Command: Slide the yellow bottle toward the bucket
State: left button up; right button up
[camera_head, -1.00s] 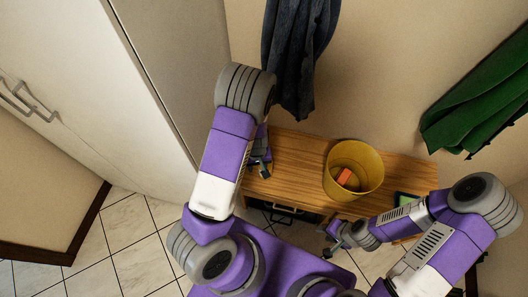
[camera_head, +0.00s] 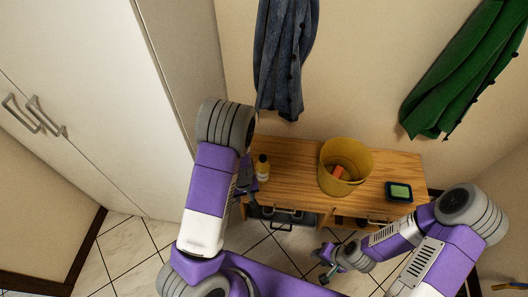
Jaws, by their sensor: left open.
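The yellow bottle (camera_head: 262,170) stands upright on the left part of the wooden bench (camera_head: 295,160). The yellow bucket (camera_head: 338,188) stands on the bench to the right of the bottle, with bare wood between them. An orange item (camera_head: 338,172) lies inside the bucket. My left gripper (camera_head: 246,181) is just left of the bottle and open; my arm hides part of it, and I cannot tell whether it touches the bottle. My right gripper (camera_head: 327,264) is in front of and below the bench, away from both; its jaws are too small to judge.
A small dark tray with a green and yellow block (camera_head: 399,191) lies on the bench right of the bucket. Shelves with items show under the bench top. A blue garment (camera_head: 284,60) and a green one (camera_head: 465,70) hang behind. A white cabinet (camera_head: 80,90) stands left.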

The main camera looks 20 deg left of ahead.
aim_at(262, 167)
jog(key=z, duration=2.05)
jog(key=k, duration=0.9)
jog(key=u, duration=1.45)
jog(key=i, duration=1)
jog(key=z, duration=0.05)
